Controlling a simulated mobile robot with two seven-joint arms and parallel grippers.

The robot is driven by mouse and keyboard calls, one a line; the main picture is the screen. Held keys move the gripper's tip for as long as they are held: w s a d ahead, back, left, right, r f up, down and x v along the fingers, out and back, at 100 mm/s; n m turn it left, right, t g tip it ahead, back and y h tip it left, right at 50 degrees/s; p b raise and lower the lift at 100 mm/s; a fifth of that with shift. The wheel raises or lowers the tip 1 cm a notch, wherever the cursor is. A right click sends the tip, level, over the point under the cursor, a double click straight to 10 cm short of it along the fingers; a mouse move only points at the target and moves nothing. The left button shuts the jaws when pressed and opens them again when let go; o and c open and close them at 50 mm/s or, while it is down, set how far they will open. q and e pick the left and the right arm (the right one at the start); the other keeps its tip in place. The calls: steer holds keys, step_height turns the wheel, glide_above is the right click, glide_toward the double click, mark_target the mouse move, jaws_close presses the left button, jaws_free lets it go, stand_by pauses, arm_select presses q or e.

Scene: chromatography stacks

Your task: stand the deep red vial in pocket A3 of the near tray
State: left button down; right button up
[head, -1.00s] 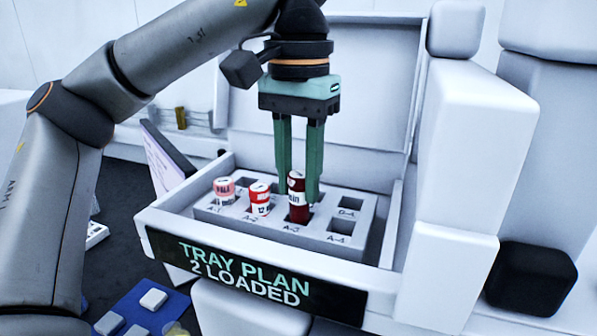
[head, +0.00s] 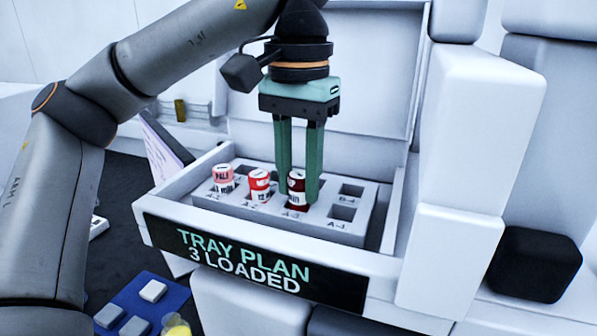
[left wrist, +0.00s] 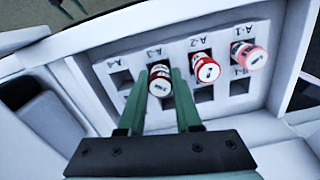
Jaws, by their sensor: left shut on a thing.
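The deep red vial (head: 296,187) stands upright in pocket A3 of the near tray (head: 272,215), with its label and cap above the tray's top. It also shows in the left wrist view (left wrist: 160,83). My left gripper (head: 300,195) points down with its green fingers on either side of this vial, shut on it. In the left wrist view the fingers (left wrist: 164,100) reach to both sides of the vial. The vial's lower part is hidden in the pocket.
A pink vial (head: 223,178) stands in A1 and a red vial (head: 259,186) in A2. Pocket A4 (head: 340,227) and B4 are empty. The drawer front sign (head: 245,262) reads "TRAY PLAN 3 LOADED". White drawer walls surround the tray; a white block (head: 470,130) stands at right.

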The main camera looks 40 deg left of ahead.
arm_select(q)
steer(key=shift+f, duration=0.35)
steer(key=shift+c, duration=0.6)
jaws_free()
steer(key=shift+r+p, duration=1.1)
steer(key=shift+r, duration=2.45)
